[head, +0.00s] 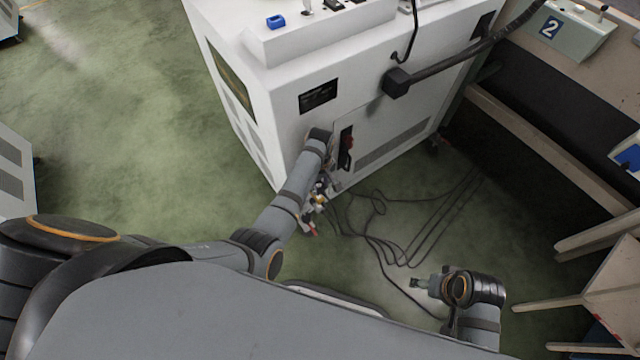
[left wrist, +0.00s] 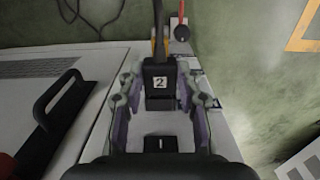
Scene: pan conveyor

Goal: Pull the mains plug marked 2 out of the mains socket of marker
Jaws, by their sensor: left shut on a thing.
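The black mains plug marked 2 (left wrist: 159,82) shows in the left wrist view, with its dark cable running away at the top. My left gripper (left wrist: 161,100) is shut on it, one finger on each side. In the head view my left gripper (head: 317,192) is low at the near corner of the white machine (head: 285,110); the plug cannot be made out there. The mains socket is not clearly visible, and I cannot tell how far the plug sits in it. My right gripper (head: 416,284) is low over the floor, away from the machine; its jaws are too small to read.
A black handle (left wrist: 62,98) stands out from the machine's panel beside the left gripper. A red-tipped part (left wrist: 181,33) is beyond the plug. Dark cables (head: 385,235) lie on the green floor.

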